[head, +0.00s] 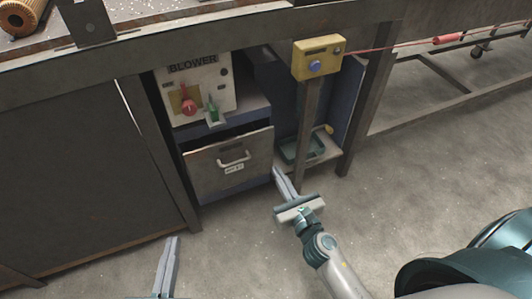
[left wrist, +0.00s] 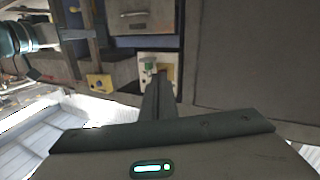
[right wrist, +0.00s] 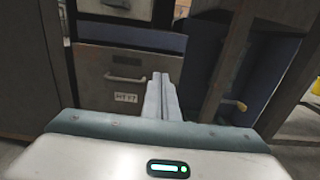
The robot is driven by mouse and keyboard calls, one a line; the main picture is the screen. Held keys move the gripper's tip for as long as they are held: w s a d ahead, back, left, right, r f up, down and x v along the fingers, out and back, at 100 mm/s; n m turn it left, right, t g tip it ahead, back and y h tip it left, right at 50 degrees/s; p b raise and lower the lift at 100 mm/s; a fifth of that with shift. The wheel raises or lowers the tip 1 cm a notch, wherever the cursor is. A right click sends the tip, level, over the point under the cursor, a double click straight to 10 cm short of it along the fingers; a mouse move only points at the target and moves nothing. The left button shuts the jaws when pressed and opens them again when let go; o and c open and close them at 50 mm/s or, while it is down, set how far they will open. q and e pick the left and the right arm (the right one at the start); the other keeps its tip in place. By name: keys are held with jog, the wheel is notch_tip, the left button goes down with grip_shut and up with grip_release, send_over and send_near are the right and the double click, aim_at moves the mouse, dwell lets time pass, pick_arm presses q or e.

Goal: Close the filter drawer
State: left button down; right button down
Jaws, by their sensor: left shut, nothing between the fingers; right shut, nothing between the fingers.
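The filter drawer (head: 205,172) is a grey metal front with a curved handle (head: 234,159) and a small label, below the blower panel. A dark gap shows above its front, which seems to stand somewhat out of the cabinet. It also shows in the right wrist view (right wrist: 95,72) and, upside down, in the left wrist view (left wrist: 165,18). My right gripper (head: 277,170) is shut and empty, just right of the drawer's front; I cannot tell if they touch. My left gripper (head: 172,240) is shut and empty, low in front of the dark cabinet side, apart from the drawer.
The white blower panel (head: 215,76) has a red knob (head: 189,106) and a green switch (head: 212,110). A yellow box (head: 318,60) tops a post right of the drawer. The floor in front is clear.

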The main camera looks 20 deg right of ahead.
send_near(257, 134)
jog(key=w, duration=0.5)
jog(key=shift+w+a+f, duration=0.2)
jog(key=shift+w, duration=0.1)
pick_arm(q)
jog(key=shift+d+r+t, duration=0.2)
jog(key=shift+r+t, duration=0.1)
jog(key=shift+r, duration=0.15)
pick_arm(e)
jog(key=shift+w, duration=0.4)
jog(key=shift+w, duration=0.1)
jog(key=shift+w, duration=0.3)
jog(key=w, duration=0.3)
jog(key=shift+w+a+b, duration=0.15)
jog(key=shift+b, duration=0.2)
jog(key=shift+w+r, duration=0.1)
jog(key=shift+w, duration=0.1)
pick_arm(q)
jog(key=shift+s+d+r+t+h, duration=0.1)
jog(key=shift+s+r+t+h, duration=0.25)
jog(key=shift+r+t, duration=0.25)
pick_arm(e)
jog(key=shift+r, duration=0.2)
